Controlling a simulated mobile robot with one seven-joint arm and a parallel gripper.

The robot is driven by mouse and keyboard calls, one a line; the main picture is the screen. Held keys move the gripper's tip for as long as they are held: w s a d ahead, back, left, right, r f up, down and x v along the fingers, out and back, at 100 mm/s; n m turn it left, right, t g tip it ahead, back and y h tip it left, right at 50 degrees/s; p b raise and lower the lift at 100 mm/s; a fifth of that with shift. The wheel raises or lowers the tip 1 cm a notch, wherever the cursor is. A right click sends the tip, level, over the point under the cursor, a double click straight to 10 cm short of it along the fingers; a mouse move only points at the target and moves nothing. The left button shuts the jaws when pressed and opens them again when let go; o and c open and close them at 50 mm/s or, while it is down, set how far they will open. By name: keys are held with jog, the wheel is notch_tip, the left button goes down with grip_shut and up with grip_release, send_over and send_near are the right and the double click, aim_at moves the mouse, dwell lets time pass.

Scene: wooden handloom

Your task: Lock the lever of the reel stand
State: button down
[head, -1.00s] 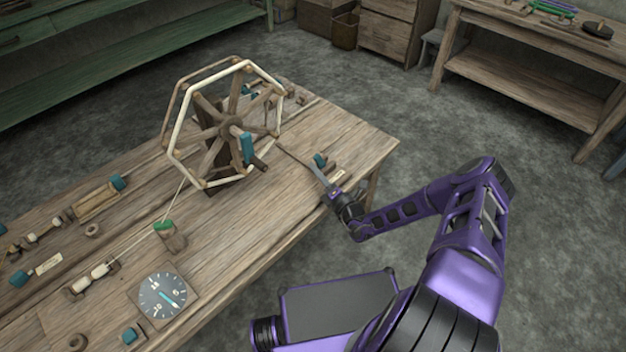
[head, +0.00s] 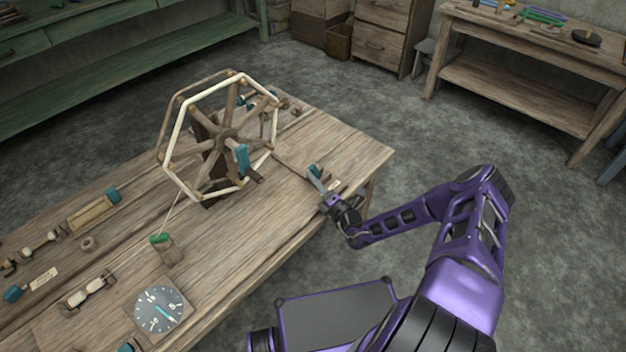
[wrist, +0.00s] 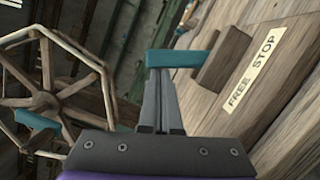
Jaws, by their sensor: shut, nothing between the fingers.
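The reel stand holds a large wooden reel (head: 222,138) with pale rim bars and a teal crank handle (head: 242,159); the reel is also at the left of the wrist view (wrist: 45,95). A small teal lever (wrist: 180,58) projects from a wooden block (wrist: 222,58) beside a label (wrist: 255,70) reading FREE and STOP. The lever also shows in the head view (head: 315,170) near the table's right end. My gripper (wrist: 158,75) is shut and empty, its fingertips right at the lever; I cannot tell if they touch. I cannot tell which word the lever stands at.
The wooden table (head: 240,240) also bears a dial (head: 158,305), a green-topped peg (head: 163,245) with a thread to the reel, and several small fittings at the left. A second bench (head: 530,90) stands back right. Floor is clear around the table's right end.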

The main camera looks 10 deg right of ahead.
jog(key=shift+w+d+r, duration=0.1)
jog(key=shift+r, duration=0.05)
jog(key=shift+w+d+r+m+g+h+p, duration=0.15)
jog(key=shift+w+d+r+m+p, duration=0.15)
jog(key=shift+m, duration=0.55)
jog(key=shift+w+d+r+m+g+h+p, duration=0.15)
jog(key=shift+d+r+m+p, duration=0.15)
jog(key=shift+m, duration=0.55)
jog(key=m, duration=0.1)
jog(key=w+d+m, duration=0.1)
jog(key=m, duration=0.1)
jog(key=d+m+g, duration=0.1)
jog(key=shift+w+d+r, duration=0.15)
jog(key=shift+w+r, duration=0.2)
